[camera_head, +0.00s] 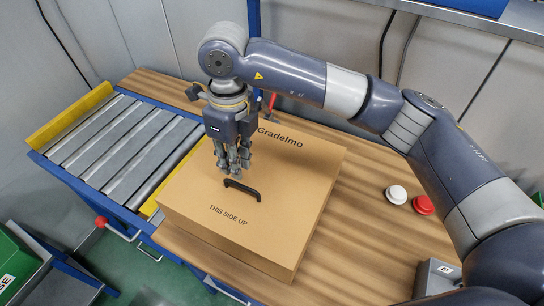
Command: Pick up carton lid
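The carton lid (272,222) is a tan cardboard top on a box on the wooden table. It reads "Gradelmo" at its far side and "THIS SIDE UP" at its near side. A black handle (243,190) stands up from its middle. My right gripper (234,170) points down over the lid, just behind and slightly left of the handle. It looks apart from the handle, with nothing seen held. Its fingers overlap in this view, so their opening is unclear. My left gripper is not in view.
A roller conveyor (128,148) with yellow side rails adjoins the table at the left. A white button (396,194) and a red button (423,205) are on the wooden table (352,232) at the right. A grey box (436,277) is at the lower right.

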